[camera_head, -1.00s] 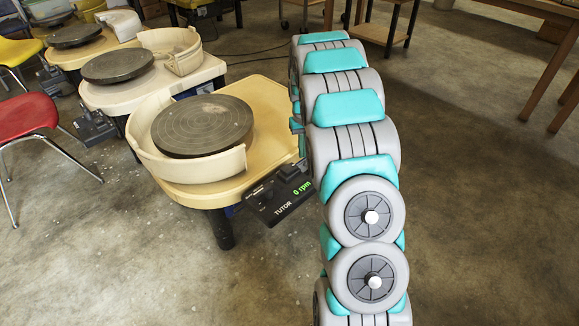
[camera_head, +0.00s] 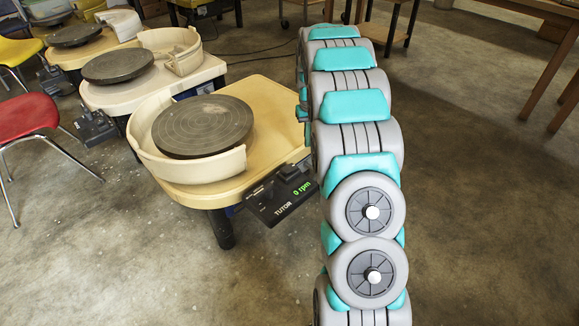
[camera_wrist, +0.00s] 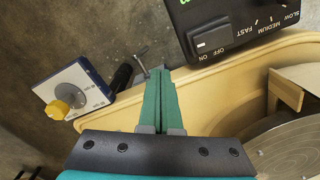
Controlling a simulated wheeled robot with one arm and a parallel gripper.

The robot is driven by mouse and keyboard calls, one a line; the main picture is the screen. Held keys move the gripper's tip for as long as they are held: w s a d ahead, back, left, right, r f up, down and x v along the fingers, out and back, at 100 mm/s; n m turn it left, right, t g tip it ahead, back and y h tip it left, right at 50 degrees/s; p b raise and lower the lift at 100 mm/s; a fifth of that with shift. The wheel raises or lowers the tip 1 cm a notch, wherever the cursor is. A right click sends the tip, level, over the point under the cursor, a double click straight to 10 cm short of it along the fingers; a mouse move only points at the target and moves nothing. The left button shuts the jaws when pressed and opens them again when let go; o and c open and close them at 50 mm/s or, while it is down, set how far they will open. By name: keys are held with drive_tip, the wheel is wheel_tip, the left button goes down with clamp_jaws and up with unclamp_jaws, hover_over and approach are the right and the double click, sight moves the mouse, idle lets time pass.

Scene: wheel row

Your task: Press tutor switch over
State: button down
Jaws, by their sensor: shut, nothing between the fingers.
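The tutor control box (camera_head: 281,197) is a black panel at the front right corner of the nearest pottery wheel table, marked TUTOR and reading 0 rpm in green. In the wrist view the black box (camera_wrist: 245,15) is at the top right. Which side is pressed is hard to tell. My gripper (camera_wrist: 160,73) is shut and empty, its green fingers together over the table edge. The fingertips are apart from the switch, to its lower left in the picture. In the head view my arm hides the gripper.
The nearest wheel head (camera_head: 203,126) sits in a cream splash pan (camera_head: 233,165). A blue and white box with a yellow knob (camera_wrist: 62,108) is at left in the wrist view. More wheels stand behind, with a red chair (camera_head: 25,117) at left.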

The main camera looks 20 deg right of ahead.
wheel_tip(320, 180, up, 5)
drive_tip(key=shift+r+p, duration=0.1)
drive_tip(key=shift+p, duration=0.35)
idle(0.3)
drive_tip(key=s+a+r, duration=0.4)
drive_tip(key=s+a, duration=0.4)
drive_tip(key=s, duration=0.1)
drive_tip(key=s+a+r, duration=0.5)
drive_tip(key=s+a, duration=0.2)
drive_tip(key=s, duration=0.2)
drive_tip(key=s+a+f+n+g, duration=0.1)
drive_tip(key=s+a, duration=0.3)
drive_tip(key=s, duration=0.8)
drive_tip(key=s+a+f+n, duration=0.1)
drive_tip(key=s+a, duration=0.3)
drive_tip(key=s, duration=0.9)
drive_tip(key=shift+g, duration=0.4)
